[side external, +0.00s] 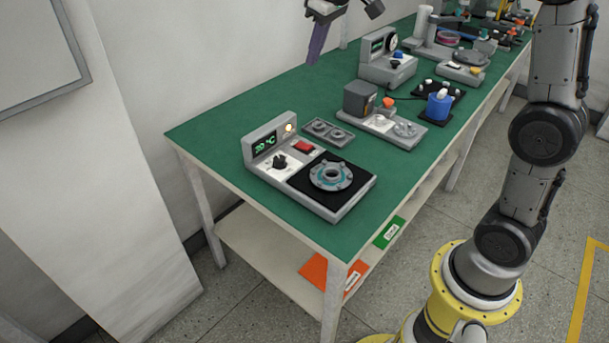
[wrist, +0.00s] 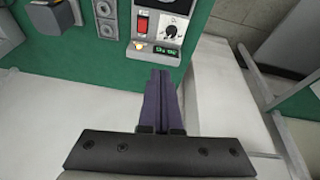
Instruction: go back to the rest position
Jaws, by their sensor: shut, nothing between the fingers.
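My gripper (side external: 317,44) is at the top of the side external view, fingers pointing down, above the back edge of the green table (side external: 225,115). In the wrist view its two dark purple fingers (wrist: 161,76) lie together, shut, with nothing seen between them. It touches nothing that I can see. The heating station (side external: 312,168) stands on the near end of the table, with a lit green display, a red switch, a black knob and a round metal part on its black plate. Its display end also shows in the wrist view (wrist: 156,35), ahead of the fingertips.
A small grey two-socket block (side external: 328,133) lies beside the station. Farther along stand a grey station with a dark box (side external: 361,99), a blue cylinder (side external: 438,105) and several other devices. A white wall (side external: 230,40) runs behind the table. The table's near left corner is bare.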

